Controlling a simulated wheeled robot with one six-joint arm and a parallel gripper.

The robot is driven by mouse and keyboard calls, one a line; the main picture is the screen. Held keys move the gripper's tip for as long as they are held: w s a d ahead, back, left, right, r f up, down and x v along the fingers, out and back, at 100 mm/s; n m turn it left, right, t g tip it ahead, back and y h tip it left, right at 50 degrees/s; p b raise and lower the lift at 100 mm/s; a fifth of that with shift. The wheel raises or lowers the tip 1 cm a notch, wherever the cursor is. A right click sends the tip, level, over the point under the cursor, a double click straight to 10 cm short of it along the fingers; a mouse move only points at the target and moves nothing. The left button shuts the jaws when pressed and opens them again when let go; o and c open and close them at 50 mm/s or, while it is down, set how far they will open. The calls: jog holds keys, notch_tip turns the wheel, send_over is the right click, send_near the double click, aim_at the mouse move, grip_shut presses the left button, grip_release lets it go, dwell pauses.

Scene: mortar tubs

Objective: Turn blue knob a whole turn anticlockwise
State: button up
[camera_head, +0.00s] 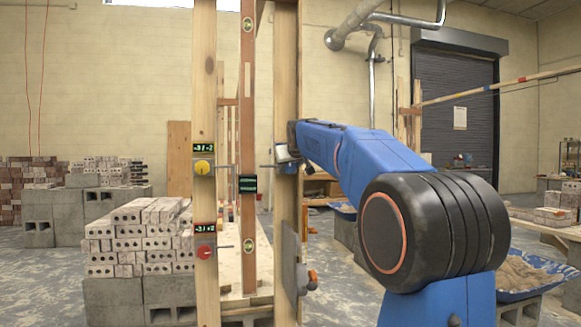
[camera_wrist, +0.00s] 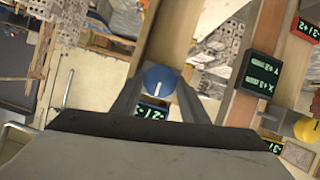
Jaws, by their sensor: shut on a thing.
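The blue knob (camera_wrist: 160,79) is round with a white pointer line. In the wrist view it sits between the two fingers of my gripper (camera_wrist: 158,88), which is shut on it. The pointer slants a little from upright in that view. A small green-lit display (camera_wrist: 152,112) shows partly below the knob, its reading cut off by my gripper. In the head view my arm reaches left to the right-hand wooden post (camera_head: 285,90), and my gripper (camera_head: 284,153) is at that post. The blue knob is not clearly visible there.
A yellow knob (camera_head: 202,166) and a red knob (camera_head: 204,251) sit on the left post, each under a display. A dark display (camera_head: 248,184) is on the middle upright. Brick stacks (camera_head: 140,235) stand left.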

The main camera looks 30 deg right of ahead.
jog(key=o, duration=1.1)
jog(key=shift+c, duration=0.2)
jog(key=shift+s, duration=0.1)
jog(key=v, duration=1.7)
jog(key=shift+s+a+r, duration=0.1)
jog(key=s+a+f+g+y, duration=0.1)
jog(key=s+a+f, duration=0.4)
jog(key=s+f, duration=0.7)
jog(key=s+a+f+n+g+y, duration=0.1)
jog(key=s+a+f+g, duration=0.3)
jog(key=s+f, duration=0.7)
jog(key=s+a+f+g+y, duration=0.2)
jog(key=s+a+f, duration=0.6)
jog(key=f, duration=2)
jog(key=s+g, duration=0.1)
jog(key=s, duration=0.3)
jog(key=shift+s+n+y, duration=0.3)
jog(key=shift+s+n, duration=0.1)
